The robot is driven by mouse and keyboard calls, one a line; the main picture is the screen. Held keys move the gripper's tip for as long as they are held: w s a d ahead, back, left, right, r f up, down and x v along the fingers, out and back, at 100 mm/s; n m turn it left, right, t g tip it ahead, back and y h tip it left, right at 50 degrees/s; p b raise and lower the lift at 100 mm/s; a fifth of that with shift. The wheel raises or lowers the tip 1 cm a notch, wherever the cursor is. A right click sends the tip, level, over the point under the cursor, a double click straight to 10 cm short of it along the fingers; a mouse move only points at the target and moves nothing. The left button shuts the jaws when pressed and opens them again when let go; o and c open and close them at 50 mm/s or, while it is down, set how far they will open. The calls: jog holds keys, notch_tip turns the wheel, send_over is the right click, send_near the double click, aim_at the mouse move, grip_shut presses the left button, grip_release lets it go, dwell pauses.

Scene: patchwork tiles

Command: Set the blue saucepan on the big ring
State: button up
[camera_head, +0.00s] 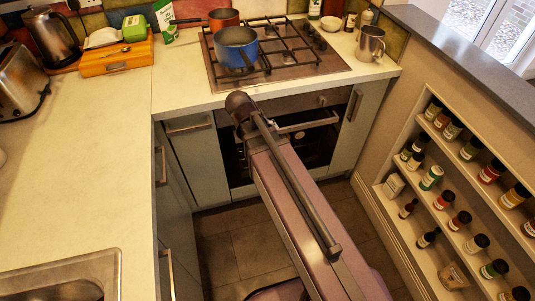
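The blue saucepan (236,46) stands upright on the left front part of the gas hob (305,70). A dark strip, perhaps its handle, shows against its near side. Black grates cover the hob, and the saucepan hides the burner beneath it. I cannot tell for sure which ring is the big one. My arm reaches up from the bottom of the picture to a dark rounded joint just in front of the counter's edge, below the saucepan. My gripper cannot be made out.
An orange pan (224,18) stands behind the blue saucepan, its handle pointing left. A metal mug (370,44) stands right of the hob, a white bowl (330,23) at its back right corner. A wooden box (117,57) is left. The left counter (90,155) is largely clear.

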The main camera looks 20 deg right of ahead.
jog(key=s+a+f+m+g+y, duration=0.1)
jog(key=s+a+f+y, duration=0.1)
jog(key=s+y, duration=0.4)
jog(key=shift+s+f+g, duration=0.3)
jog(key=shift+s+g, duration=0.1)
jog(key=shift+s, duration=0.4)
jog(key=shift+a, duration=0.1)
notch_tip(320, 180, up, 5)
jog(key=p, duration=0.5)
jog(key=shift+r, duration=0.15)
